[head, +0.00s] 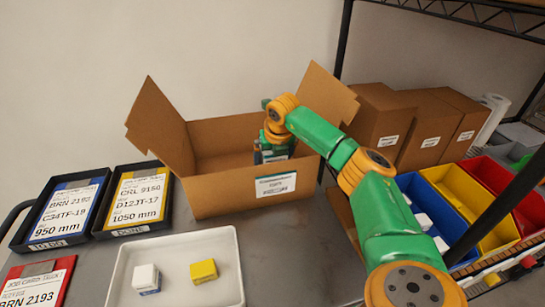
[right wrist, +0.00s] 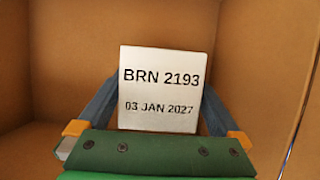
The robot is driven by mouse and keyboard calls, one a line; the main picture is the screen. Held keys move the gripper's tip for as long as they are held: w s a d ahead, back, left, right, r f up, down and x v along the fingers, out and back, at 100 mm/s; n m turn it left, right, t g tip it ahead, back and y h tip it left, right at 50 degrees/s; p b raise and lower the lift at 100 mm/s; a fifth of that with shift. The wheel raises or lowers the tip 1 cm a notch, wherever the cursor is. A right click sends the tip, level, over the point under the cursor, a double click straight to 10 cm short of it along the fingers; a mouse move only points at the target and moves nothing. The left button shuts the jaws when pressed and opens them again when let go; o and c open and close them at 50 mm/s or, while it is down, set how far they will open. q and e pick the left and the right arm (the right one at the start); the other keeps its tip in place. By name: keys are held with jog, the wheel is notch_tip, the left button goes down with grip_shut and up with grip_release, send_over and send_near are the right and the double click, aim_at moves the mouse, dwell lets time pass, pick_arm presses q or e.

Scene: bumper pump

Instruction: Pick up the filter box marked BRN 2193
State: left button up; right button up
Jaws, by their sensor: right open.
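The filter box marked BRN 2193 (right wrist: 160,90), a white box face also printed 03 JAN 2027, stands inside the open cardboard carton (head: 225,195). My right gripper (right wrist: 161,95) is open, with one dark blue finger on each side of the box. I cannot tell whether the fingers touch it. In the head view my right arm reaches over the carton's right side, and the right gripper (head: 273,150) points down inside it. The carton's front wall hides the lower part there. My left gripper is not in view.
A white tray (head: 120,290) holds a white box (head: 146,279) and a yellow box (head: 203,272). Blue (head: 455,225), yellow and red bins and brown boxes (head: 425,125) stand right.

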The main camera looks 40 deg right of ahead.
jog(key=shift+c, duration=1.3)
grip_shut()
